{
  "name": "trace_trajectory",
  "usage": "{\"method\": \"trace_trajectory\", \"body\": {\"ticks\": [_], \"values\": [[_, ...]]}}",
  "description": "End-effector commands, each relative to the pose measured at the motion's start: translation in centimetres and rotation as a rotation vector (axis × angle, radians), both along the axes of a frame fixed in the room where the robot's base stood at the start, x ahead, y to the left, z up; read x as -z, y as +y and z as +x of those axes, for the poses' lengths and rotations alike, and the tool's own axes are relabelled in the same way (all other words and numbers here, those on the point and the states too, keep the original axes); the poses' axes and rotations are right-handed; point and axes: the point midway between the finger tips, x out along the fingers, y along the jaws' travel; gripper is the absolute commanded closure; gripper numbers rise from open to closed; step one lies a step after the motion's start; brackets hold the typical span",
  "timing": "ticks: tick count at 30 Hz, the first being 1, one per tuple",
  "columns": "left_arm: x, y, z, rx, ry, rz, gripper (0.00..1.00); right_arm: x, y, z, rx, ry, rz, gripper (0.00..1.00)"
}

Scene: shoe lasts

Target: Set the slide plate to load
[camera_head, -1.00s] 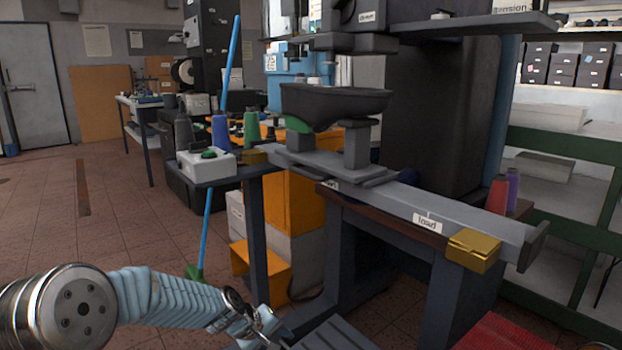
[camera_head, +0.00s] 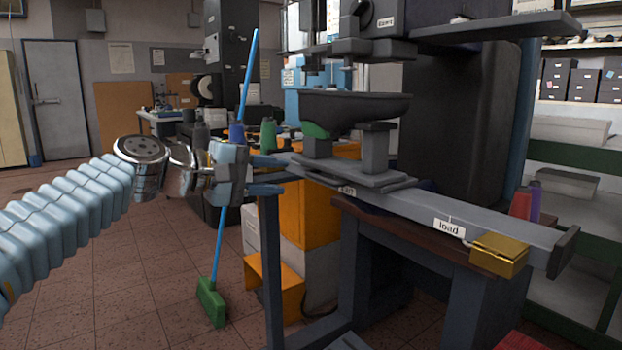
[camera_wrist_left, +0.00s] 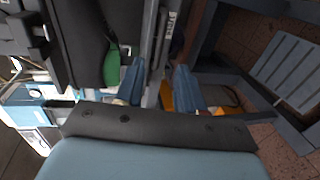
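The grey slide plate (camera_head: 345,174) sits on the rail (camera_head: 415,207) at its left part, above a small, partly legible label (camera_head: 347,190). It carries two grey posts with a dark, shoe-last-like form (camera_head: 360,106), green underneath. The white "load" label (camera_head: 449,228) is farther right on the rail, beside a gold block (camera_head: 499,254) near the rail's end. My left gripper (camera_head: 280,175) is at the left end of the rail and plate, fingers apart. In the left wrist view its fingers (camera_wrist_left: 160,85) stand apart with grey parts between or behind them; contact cannot be told. My right gripper is not in view.
A blue-handled broom with a green head (camera_head: 211,302) stands behind my left gripper. The floor at left is open.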

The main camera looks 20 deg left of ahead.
Motion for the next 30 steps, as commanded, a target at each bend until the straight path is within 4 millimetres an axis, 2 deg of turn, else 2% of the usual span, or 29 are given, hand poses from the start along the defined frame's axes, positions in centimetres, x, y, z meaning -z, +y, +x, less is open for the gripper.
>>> {"method": "trace_trajectory", "body": {"ticks": [3, 10, 15, 24, 30], "values": [[0.6, -1.8, 2.3, 0.004, 0.002, 0.001, 0.62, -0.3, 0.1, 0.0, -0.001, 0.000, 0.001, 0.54], [1.5, -4.4, 5.5, 0.002, 0.002, 0.001, 0.62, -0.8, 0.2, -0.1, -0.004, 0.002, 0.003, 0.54], [1.8, -5.2, 6.6, 0.000, 0.001, 0.001, 0.62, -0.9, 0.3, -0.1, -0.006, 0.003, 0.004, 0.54], [1.9, -5.3, 6.8, -0.001, 0.000, 0.002, 0.62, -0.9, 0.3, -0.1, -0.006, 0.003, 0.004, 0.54], [1.9, -5.2, 6.7, -0.001, 0.000, 0.002, 0.93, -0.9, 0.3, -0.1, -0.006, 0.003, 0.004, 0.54]]}}
